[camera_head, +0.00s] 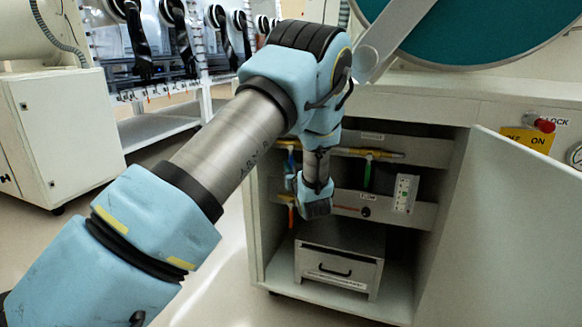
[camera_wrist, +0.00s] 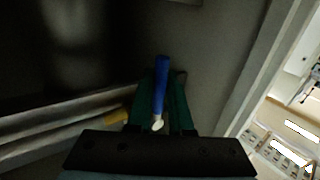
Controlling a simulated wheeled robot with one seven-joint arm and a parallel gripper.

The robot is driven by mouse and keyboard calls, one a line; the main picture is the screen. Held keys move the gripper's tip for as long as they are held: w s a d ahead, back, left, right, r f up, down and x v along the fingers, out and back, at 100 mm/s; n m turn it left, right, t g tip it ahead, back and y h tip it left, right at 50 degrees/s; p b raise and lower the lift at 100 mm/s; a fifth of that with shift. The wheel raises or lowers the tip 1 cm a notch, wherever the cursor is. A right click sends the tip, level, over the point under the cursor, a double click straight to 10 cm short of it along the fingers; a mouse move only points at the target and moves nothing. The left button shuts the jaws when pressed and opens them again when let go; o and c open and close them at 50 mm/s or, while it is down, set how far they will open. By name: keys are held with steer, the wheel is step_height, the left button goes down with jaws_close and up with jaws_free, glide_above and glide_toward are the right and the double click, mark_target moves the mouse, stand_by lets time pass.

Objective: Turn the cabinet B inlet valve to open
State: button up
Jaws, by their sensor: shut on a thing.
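In the wrist view, a blue valve lever (camera_wrist: 161,80) stands between the dark green fingers of my gripper (camera_wrist: 163,84). My gripper is shut on this lever. Its pale end shows near the gripper's dark body. No label shows on the lever, and the valve body behind it cannot be made out in the dark. In the head view, my arm reaches into the open cabinet (camera_head: 258,232) at its upper left part. My wrist hides the lever and my fingertips there.
A green-handled valve (camera_head: 367,172) on a yellow pipe and a white switch box (camera_head: 405,193) are to the right inside. A drawer box (camera_head: 338,262) stands on the cabinet floor. The cabinet door (camera_head: 510,235) stands open at right.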

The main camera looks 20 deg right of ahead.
jaws_close()
stand_by(0.8)
steer(key=shift+s+d, duration=0.1)
steer(key=s+d+r+n+g+h+p, duration=0.2)
steer(key=s+d+r+n+g+p, duration=0.1)
steer(key=n+g, duration=0.4)
steer(key=shift+s+d+r+n+h+p, duration=0.3)
steer(key=shift+d+n+h+p, duration=0.15)
steer(key=shift+n, duration=0.45)
stand_by(0.5)
steer(key=o, duration=0.6)
jaws_free()
steer(key=shift+r, duration=0.1)
